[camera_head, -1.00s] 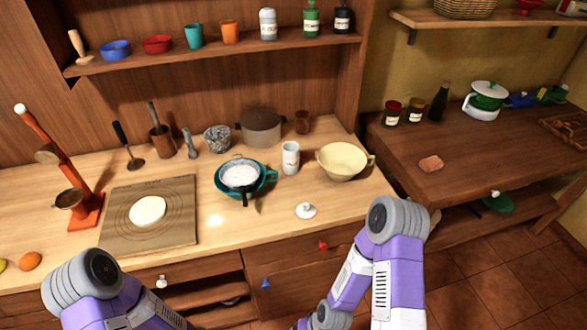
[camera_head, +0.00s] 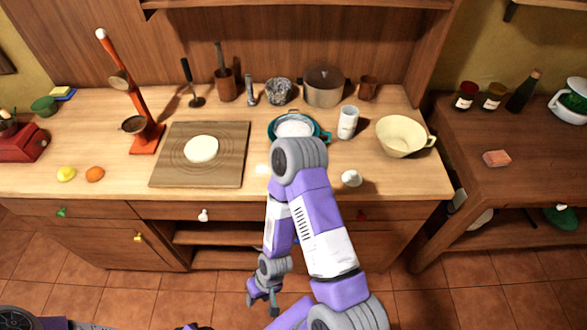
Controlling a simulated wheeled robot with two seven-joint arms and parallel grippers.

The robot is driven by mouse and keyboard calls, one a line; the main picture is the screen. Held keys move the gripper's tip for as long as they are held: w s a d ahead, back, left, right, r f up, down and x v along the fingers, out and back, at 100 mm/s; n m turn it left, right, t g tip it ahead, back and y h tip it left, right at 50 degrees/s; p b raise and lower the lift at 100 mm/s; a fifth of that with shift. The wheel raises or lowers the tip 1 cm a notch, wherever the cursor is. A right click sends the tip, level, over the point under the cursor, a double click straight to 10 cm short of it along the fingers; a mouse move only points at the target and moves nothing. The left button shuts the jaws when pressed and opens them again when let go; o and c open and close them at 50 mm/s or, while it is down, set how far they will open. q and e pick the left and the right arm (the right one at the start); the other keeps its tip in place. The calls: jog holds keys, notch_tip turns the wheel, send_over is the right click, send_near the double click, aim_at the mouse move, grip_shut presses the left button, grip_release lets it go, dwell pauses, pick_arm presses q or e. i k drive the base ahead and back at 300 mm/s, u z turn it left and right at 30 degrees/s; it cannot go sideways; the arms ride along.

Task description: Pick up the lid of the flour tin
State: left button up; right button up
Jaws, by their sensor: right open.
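The flour tin is most likely the white labelled cylinder (camera_head: 347,122) standing upright on the wooden counter, right of the teal bowl. A small white round lid with a knob (camera_head: 351,178) lies on the counter near its front edge, in front of the tin and apart from it. My right gripper (camera_head: 263,302) hangs low in front of the counter, below the drawers and left of the lid. It is open and empty. The joint of my right arm hides part of the counter left of the lid. My left gripper does not show.
The teal bowl (camera_head: 318,133) with white contents is partly behind my arm. A cream bowl (camera_head: 400,138) stands right of the tin. A dough board (camera_head: 172,170) lies to the left. The counter right of the lid is clear. Drawer knobs, including a red one (camera_head: 362,216), stick out below.

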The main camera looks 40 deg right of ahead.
aim_at(351, 179)
jog(key=u, duration=1.15)
jog(key=k, duration=1.25)
jog(key=z, duration=1.45)
jog(key=i, duration=0.15)
jog(key=u, duration=0.05)
